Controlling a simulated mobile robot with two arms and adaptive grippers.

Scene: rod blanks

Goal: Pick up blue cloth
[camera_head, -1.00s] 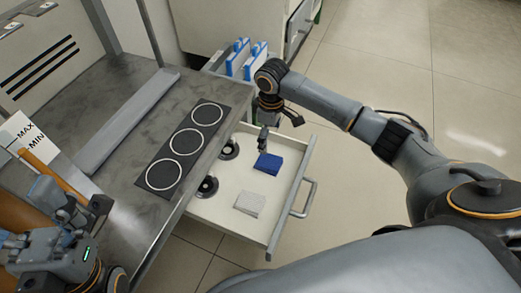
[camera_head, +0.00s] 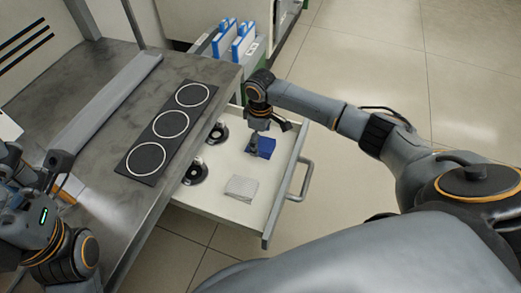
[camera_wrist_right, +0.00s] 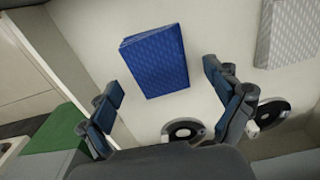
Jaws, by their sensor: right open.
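The blue cloth (camera_head: 267,147) is a folded, flat square lying in the open white drawer (camera_head: 228,163), near its far right side. My right gripper (camera_head: 255,148) points down into the drawer, over the left part of the cloth, and partly covers it in the head view. In the right wrist view the whole blue cloth (camera_wrist_right: 156,62) shows ahead of the open, empty fingers of the right gripper (camera_wrist_right: 162,88). My left gripper (camera_head: 35,180) is at the left edge over the metal table; its jaw opening is unclear.
A folded grey-white cloth (camera_head: 241,188) lies nearer in the drawer, also in the wrist view (camera_wrist_right: 290,32). Two black round objects (camera_head: 195,172) (camera_head: 218,133) sit along the drawer's left side. The metal table (camera_head: 85,190) carries a black strip with three white rings (camera_head: 168,125).

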